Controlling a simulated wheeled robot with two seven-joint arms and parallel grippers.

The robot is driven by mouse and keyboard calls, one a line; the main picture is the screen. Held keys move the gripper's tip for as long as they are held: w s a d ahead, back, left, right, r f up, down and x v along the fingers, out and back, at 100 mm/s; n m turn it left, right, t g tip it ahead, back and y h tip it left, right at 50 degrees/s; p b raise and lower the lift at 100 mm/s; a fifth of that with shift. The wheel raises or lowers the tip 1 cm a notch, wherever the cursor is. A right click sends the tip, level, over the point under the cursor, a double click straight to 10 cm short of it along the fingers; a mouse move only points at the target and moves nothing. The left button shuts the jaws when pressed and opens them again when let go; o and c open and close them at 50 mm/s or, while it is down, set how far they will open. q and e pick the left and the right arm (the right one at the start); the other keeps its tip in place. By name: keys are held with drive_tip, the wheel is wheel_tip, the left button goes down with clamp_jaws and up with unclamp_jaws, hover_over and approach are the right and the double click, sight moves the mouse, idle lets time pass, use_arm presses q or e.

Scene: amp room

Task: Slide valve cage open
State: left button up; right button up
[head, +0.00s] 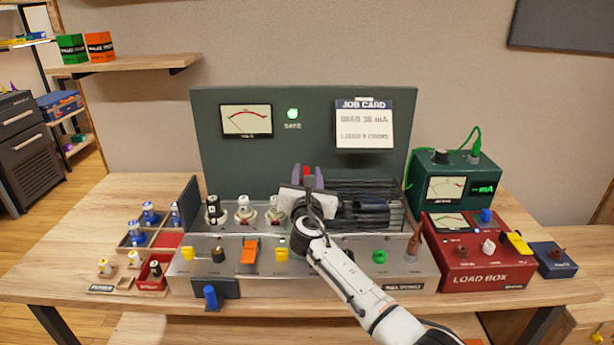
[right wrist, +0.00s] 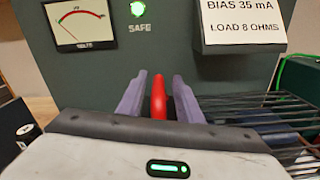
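The valve cage (head: 372,188) is a frame of dark wire bars at the right half of the amp's top. Its bars also show at the right edge of the right wrist view (right wrist: 262,101). A red handle (head: 307,171) stands upright at its left end. My right gripper (head: 308,178) is at this handle, with one purple finger on each side. In the right wrist view the red handle (right wrist: 159,98) lies between the fingers, with a narrow gap on both sides. The gripper hides the handle's base. My left gripper is not in view.
Several valves (head: 245,208) stand uncovered left of the gripper. The green back panel (head: 300,135) with meter and job card rises behind. A red load box (head: 470,262) and green meter box (head: 452,185) stand right. A valve tray (head: 135,240) lies left.

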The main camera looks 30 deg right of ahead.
drive_tip(key=shift+s+a, duration=0.3)
drive_tip(key=shift+s, duration=0.25)
drive_tip(key=p+v, duration=0.1)
drive_tip(key=v, duration=0.8)
drive_tip(key=shift+s, duration=0.1)
